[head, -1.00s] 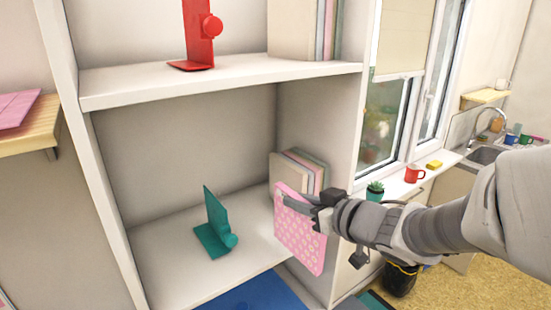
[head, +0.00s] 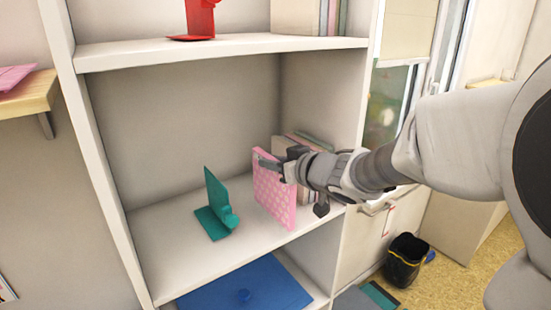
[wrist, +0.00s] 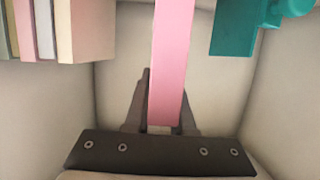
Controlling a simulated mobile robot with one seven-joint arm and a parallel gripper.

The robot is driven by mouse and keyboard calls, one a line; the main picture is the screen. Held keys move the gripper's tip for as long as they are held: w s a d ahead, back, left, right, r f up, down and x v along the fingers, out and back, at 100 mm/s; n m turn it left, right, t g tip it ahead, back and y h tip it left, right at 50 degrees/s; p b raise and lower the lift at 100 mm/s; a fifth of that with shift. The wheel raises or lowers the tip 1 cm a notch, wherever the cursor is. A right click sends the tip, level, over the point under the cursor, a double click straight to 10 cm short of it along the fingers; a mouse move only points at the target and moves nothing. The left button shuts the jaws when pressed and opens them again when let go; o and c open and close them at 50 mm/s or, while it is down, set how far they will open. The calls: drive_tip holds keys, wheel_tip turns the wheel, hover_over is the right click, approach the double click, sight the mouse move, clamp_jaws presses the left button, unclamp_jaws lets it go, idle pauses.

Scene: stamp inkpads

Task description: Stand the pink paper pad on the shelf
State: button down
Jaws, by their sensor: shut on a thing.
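The pink paper pad (head: 272,198) is upright over the middle shelf (head: 172,237), its patterned face towards the head camera. My gripper (head: 276,165) is shut on the pad near its top edge. In the wrist view the pad (wrist: 171,65) runs edge-on between the fingers of my gripper (wrist: 166,118). The pad is between a teal bookend (head: 218,205) on the left and a row of upright books (head: 308,192) on the right. I cannot tell whether its bottom edge touches the shelf.
The wrist view shows the books (wrist: 85,30) and the teal bookend (wrist: 240,25) on either side, apart from the pad. A red bookend (head: 200,20) stands on the shelf above. A blue box-like thing (head: 245,285) lies below. The shelf left of the teal bookend is clear.

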sight(264, 157)
drive_tip(key=x, duration=0.3)
drive_tip(key=shift+w+a+r+b, duration=0.2)
drive_tip(key=shift+w+r+b, duration=0.05)
drive_tip(key=shift+b, duration=0.1)
drive_tip(key=shift+x, duration=2.25)
drive_tip(key=c, duration=0.7)
unclamp_jaws()
drive_tip(key=shift+f, duration=0.1)
drive_tip(key=shift+s, duration=0.1)
